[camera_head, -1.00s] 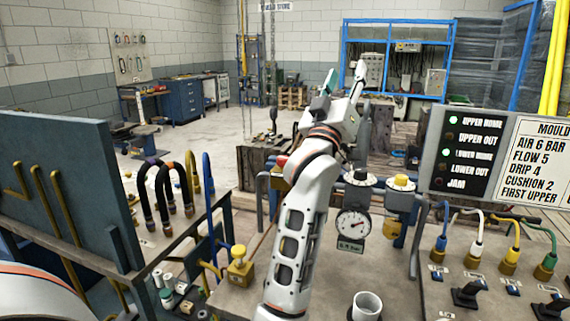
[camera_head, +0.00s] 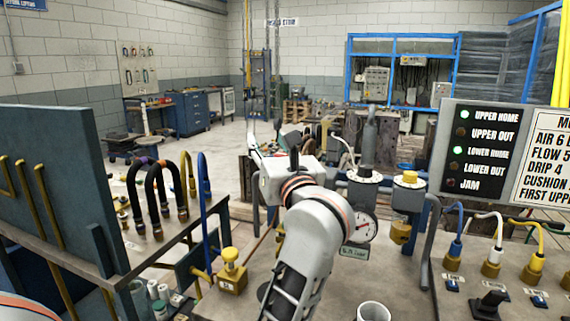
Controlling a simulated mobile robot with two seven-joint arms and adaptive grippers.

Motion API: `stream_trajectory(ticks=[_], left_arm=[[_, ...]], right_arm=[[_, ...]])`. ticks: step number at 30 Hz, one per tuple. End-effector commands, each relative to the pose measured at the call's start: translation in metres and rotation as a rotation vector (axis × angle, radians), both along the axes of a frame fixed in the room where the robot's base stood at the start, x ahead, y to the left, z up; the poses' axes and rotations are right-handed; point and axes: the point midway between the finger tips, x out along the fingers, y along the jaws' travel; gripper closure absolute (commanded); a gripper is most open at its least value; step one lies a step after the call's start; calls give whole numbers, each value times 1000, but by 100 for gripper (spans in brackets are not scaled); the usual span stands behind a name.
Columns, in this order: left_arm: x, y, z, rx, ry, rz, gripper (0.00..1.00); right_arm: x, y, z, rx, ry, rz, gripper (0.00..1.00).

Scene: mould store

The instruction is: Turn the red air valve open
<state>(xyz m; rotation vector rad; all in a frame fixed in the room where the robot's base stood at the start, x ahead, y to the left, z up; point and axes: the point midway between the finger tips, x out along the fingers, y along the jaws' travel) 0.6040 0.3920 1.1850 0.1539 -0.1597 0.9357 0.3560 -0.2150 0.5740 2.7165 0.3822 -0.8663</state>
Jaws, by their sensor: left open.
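The red air valve cannot be made out now; my left arm covers the part of the bench where a small red part showed earlier. My left gripper (camera_head: 265,131) is open over the far side of the bench, pointing away from me, with its white body partly hiding its fingers. I see nothing held between them. Right of the arm stand a round pressure gauge (camera_head: 361,229) with a green label below and a regulator with a yellow cap (camera_head: 409,178). My right gripper is not in view.
A yellow push knob (camera_head: 230,255) stands left of my arm, and a white cup (camera_head: 373,311) in front. Black hoses (camera_head: 153,200) hang at left. A lamp panel (camera_head: 481,150) and coloured cables are at right.

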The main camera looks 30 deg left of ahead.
Motion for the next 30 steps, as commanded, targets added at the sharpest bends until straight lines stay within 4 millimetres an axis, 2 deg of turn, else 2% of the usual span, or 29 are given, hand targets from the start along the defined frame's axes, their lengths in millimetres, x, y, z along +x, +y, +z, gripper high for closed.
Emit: stream_trajectory(ticks=[1,3,7,11,22,30], left_arm=[[11,-7,-22,-62,26,-53,60],[21,-16,-42,-128,56,-111,60],[30,-25,-59,-188,86,-165,60],[38,-20,-61,-196,89,-172,60],[77,18,-61,-194,90,-169,60],[86,28,-60,-195,88,-170,60]], right_arm=[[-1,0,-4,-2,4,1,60],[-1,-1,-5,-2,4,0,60],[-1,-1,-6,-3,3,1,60],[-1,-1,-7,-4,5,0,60],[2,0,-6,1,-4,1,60],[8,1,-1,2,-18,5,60]])
